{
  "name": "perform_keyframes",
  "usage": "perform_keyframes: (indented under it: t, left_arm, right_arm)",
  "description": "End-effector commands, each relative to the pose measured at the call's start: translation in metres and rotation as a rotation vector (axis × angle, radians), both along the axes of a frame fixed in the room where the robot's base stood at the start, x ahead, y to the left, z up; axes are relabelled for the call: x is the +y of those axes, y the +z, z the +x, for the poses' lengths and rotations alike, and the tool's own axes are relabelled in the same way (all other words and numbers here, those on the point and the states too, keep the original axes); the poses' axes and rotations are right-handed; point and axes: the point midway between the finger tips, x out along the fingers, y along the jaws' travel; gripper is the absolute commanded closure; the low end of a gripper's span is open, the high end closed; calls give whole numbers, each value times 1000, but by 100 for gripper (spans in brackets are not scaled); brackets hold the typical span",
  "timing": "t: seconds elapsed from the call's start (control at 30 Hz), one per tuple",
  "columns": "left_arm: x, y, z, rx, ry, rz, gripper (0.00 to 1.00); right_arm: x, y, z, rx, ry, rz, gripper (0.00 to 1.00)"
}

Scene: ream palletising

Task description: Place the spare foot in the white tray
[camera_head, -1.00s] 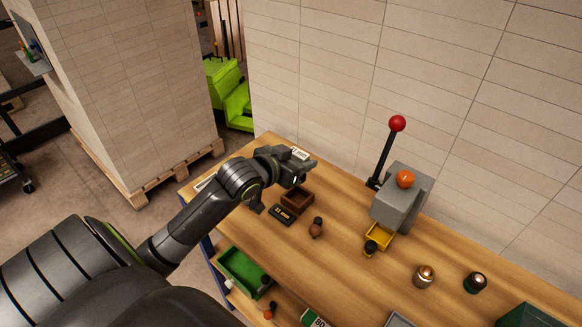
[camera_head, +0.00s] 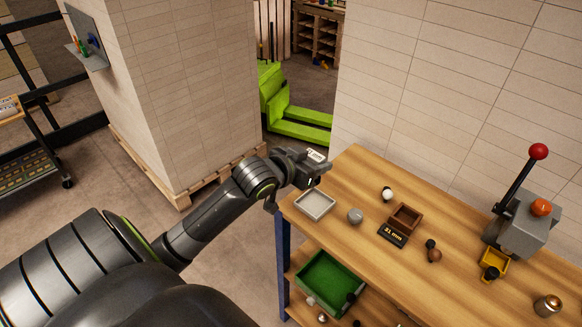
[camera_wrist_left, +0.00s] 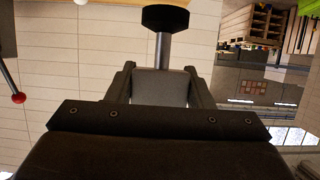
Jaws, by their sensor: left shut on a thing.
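The spare foot (camera_wrist_left: 166,18) has a black polygonal pad on a metal stem. In the left wrist view my left gripper (camera_wrist_left: 163,84) is shut on it, with the stem between the fingers and the pad beyond them. In the head view my left gripper (camera_head: 308,170) is above the bench's left end, just behind the white tray; I cannot make out the foot clearly there. The white tray (camera_head: 314,205) is shallow and pale, looks empty, and sits at the bench's left corner. My right gripper is not in view.
Right of the tray on the wooden bench (camera_head: 440,215) are a grey ball-like piece (camera_head: 355,216), a white knob (camera_head: 388,194), a brown box (camera_head: 405,217) and a "21 mm" block (camera_head: 393,236). A red-knobbed lever press (camera_head: 525,230) stands further right. A green bin (camera_head: 328,283) is below.

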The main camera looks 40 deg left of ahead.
Motion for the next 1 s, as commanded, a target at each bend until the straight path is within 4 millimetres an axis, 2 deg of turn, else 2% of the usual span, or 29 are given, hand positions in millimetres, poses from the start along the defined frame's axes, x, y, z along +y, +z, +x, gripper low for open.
perform_keyframes:
  t: [0.13, 0.3, 0.43, 0.53, 0.73, 1.0]
  left_arm:
    - [-1, -31, -1, 5, 2, -7, 85]
    - [-1, -50, 0, 1, 0, -3, 85]
    - [-1, -66, -1, 3, 2, -3, 85]
    - [-1, -80, 0, 3, 1, -3, 85]
    - [-1, -89, 0, -1, 0, 0, 85]
    - [-1, -92, 0, -1, 0, 0, 85]
  right_arm:
    - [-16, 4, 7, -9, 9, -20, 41]
    - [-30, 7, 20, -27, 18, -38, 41]
    - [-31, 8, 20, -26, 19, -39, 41]
    - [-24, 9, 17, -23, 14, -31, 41]
    - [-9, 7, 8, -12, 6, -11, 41]
    - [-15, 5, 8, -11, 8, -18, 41]
